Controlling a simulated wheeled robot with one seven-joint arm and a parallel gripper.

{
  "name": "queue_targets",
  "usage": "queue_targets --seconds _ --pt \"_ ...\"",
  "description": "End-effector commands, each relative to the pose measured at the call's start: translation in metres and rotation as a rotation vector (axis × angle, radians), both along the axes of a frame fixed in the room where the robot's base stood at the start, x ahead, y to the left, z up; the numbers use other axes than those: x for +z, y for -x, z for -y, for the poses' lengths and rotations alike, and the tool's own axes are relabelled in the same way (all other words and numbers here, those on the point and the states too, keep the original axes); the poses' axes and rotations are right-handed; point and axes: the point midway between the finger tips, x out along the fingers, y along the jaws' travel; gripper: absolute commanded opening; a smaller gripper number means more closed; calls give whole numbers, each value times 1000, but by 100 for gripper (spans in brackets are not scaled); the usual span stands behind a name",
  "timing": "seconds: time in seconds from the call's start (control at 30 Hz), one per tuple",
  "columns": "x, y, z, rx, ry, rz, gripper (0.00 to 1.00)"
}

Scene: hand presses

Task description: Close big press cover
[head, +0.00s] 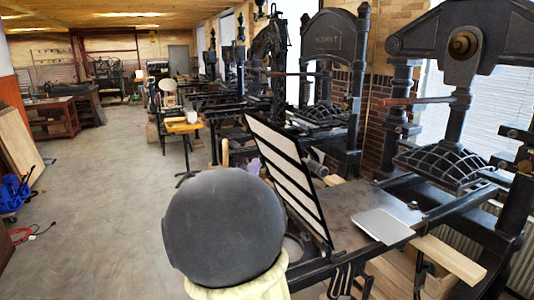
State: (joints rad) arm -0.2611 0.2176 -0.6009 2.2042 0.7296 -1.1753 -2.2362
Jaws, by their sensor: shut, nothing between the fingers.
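The big press (460,60) stands at the right, black, with a heavy frame and a ribbed platen (443,165). Its cover (288,172) is a dark rectangular frame with white panels between dark bars. The cover stands raised and steeply tilted at the left end of the flat press bed (350,203), so it is open. Its lower edge is by the bed; the hinge is not clear. My gripper is not in view. A large dark rounded part on a cream body, seemingly of my arm, fills the lower middle and hides the area left of the cover's base.
A light grey flat plate (383,225) lies on the bed's near edge. A wooden beam (450,260) sticks out below the bed. More presses (330,60) stand behind the cover. A small yellow-topped table (184,126) stands farther back. The floor (110,200) at the left is clear.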

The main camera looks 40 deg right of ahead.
Motion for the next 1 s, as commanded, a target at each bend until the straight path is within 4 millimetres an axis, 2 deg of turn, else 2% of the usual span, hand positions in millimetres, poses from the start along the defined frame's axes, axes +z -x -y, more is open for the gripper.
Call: queue_targets --seconds 0.6,0.8,1.0 --pt "29 -51 81 -4 1 -2 0" --pt "39 -43 106 -2 0 -1 0" --pt "40 -41 113 1 -1 -1 0"
